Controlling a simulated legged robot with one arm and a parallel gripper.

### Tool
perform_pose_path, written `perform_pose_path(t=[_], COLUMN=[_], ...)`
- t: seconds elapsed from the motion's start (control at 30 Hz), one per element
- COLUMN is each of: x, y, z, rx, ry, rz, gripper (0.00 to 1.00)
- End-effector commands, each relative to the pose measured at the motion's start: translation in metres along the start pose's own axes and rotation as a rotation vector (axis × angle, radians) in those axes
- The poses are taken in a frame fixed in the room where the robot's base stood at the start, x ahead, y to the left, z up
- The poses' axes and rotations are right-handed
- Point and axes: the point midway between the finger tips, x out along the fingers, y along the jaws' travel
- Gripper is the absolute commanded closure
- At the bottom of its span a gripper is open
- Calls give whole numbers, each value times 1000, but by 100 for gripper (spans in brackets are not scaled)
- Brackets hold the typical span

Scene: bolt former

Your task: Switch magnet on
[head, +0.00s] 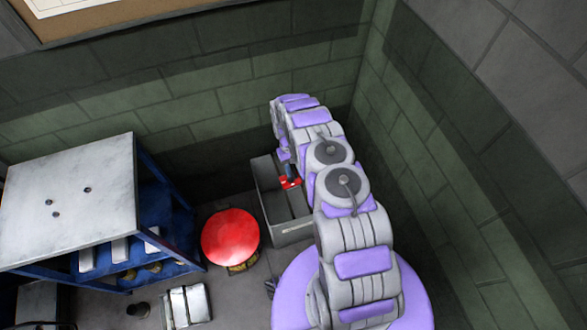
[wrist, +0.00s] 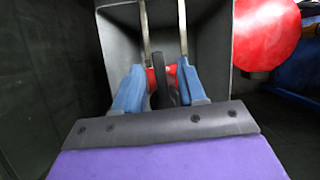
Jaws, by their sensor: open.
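In the wrist view my gripper (wrist: 161,72) is open, with a blue finger on each side of a dark upright bar (wrist: 160,82). A red part (wrist: 172,77) shows behind the bar, between the fingers. I cannot tell whether either finger touches the bar or the red part. In the head view the red part (head: 291,183) shows at the grey open box, just left of my arm, which hides much of that area. Neither view clearly shows which part is the magnet's switch.
The grey box (head: 293,229) has tall walls around the gripper. A round red-topped stool (head: 230,238) stands left of it. A blue-framed metal-topped rack (head: 70,200) is farther left, with small metal items (head: 187,305) on the floor. Green walls close in behind and right.

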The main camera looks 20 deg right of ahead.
Motion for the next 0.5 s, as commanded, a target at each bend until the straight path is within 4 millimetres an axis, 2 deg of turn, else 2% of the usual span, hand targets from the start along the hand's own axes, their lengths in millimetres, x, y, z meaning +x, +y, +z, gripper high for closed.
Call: perform_pose_path(t=[0.27,0.37,0.5], x=[-8,-22,-53], y=[0,0,0], z=[0,-1,-1], rx=[0,0,1], ry=[1,4,4], rz=[0,1,0], gripper=[60,60,60])
